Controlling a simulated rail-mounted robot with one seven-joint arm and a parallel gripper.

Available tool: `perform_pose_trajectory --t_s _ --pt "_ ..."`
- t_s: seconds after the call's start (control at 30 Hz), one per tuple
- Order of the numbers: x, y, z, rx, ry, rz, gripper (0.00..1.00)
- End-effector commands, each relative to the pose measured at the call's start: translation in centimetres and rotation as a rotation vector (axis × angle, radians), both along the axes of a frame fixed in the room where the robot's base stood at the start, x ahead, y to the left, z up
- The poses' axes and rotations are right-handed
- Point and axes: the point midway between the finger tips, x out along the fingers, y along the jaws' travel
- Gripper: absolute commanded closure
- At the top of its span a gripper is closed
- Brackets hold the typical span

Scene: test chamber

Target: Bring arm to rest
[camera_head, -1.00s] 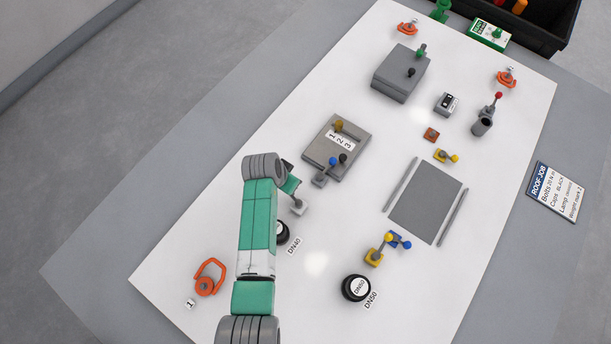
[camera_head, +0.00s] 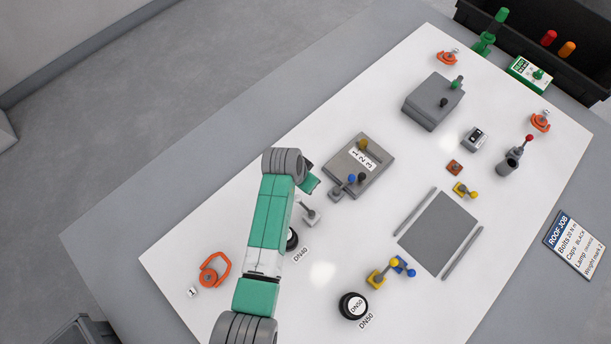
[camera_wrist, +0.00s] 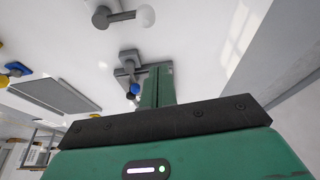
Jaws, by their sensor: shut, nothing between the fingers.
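My arm reaches up from the bottom of the head view over the left part of the white table top (camera_head: 345,235). My gripper (camera_head: 312,184) is partly hidden by my own wrist and sits just left of the grey block marked 1 2 3 (camera_head: 345,178). In the wrist view the closed green fingers of my gripper (camera_wrist: 158,86) stick out past a black bar, with nothing held. A small grey lever with a pale ball (camera_head: 310,214) stands just below the gripper; it also shows in the wrist view (camera_wrist: 122,16).
An orange ring handle (camera_head: 214,270) is at the left. A dark bin (camera_head: 480,18) stands at top right.

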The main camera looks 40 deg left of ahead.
Motion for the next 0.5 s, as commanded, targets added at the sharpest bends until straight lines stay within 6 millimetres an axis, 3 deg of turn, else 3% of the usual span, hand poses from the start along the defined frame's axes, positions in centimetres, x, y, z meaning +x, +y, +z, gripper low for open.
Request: perform_pose_trajectory --t_s 0.03,0.2,0.5 --pt "-0.3 0.0 1.6 0.001 -0.002 0.000 1.00" --pt "-1.2 0.0 3.8 0.001 -0.002 0.000 1.00" --pt "-1.5 0.0 4.3 0.000 -0.001 0.000 1.00"
